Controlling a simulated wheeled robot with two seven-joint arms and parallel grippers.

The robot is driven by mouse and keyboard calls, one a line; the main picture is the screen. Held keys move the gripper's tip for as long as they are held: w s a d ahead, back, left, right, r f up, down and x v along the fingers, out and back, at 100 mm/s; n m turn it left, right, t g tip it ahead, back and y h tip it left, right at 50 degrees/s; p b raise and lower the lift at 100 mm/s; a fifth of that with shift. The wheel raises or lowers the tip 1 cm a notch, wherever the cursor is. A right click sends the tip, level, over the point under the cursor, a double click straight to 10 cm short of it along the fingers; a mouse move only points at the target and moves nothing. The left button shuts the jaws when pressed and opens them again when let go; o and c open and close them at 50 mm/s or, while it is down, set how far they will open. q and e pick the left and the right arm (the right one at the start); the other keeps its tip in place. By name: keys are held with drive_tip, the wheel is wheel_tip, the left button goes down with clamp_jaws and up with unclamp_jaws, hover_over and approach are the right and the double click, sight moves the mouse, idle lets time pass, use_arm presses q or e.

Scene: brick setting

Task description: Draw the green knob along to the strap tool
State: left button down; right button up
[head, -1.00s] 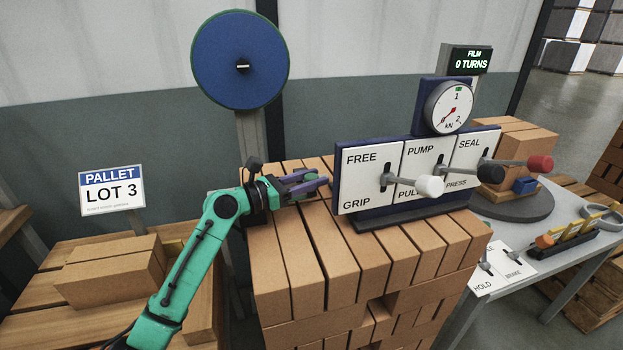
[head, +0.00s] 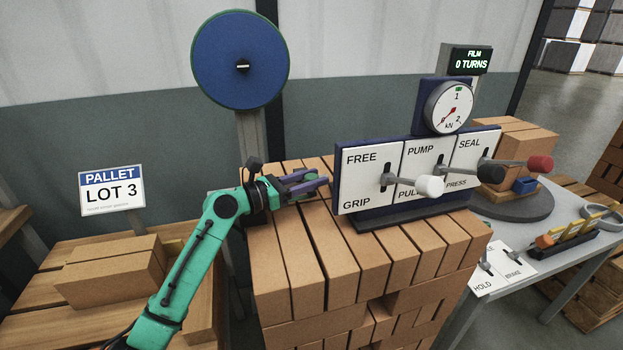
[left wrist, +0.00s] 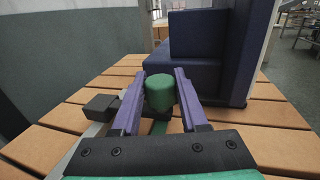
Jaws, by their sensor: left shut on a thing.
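The green knob (left wrist: 159,90) stands upright between the two purple fingers of my left gripper (left wrist: 160,86) in the left wrist view. That gripper is shut on it. In the head view my left gripper (head: 322,186) is over the brick stack, just left of the strap tool (head: 362,226), and I cannot make out the knob clearly there. The strap tool is a navy stand with white panels marked FREE/GRIP, PUMP/PULL and SEAL/PRESS. It has white, black and red lever knobs and a round gauge (head: 448,106). My right gripper is not in view.
The brick stack (head: 330,262) has a slatted top with gaps. A blue reel (head: 240,60) stands behind it. A grey bench (head: 585,228) at the right holds a turntable and a HOLD/BRAKE panel (head: 500,268). A PALLET LOT 3 sign (head: 112,190) stands at the left.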

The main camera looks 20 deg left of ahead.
use_arm(q)
drive_tip(key=shift+w+d+r+p, duration=0.1)
drive_tip(key=shift+d+r+p, duration=0.05)
drive_tip(key=shift+p, duration=0.15)
drive_tip(key=w+d+p, duration=0.2)
drive_tip(key=d+p, duration=0.1)
drive_tip(key=shift+d+r, duration=0.1)
drive_tip(key=shift+r, duration=0.05)
drive_tip(key=shift+f, duration=0.2)
drive_tip(key=c, duration=0.7)
unclamp_jaws()
drive_tip(key=shift+o, duration=1.3)
drive_tip(key=shift+d, duration=0.1)
drive_tip(key=shift+w+d+f, duration=0.1)
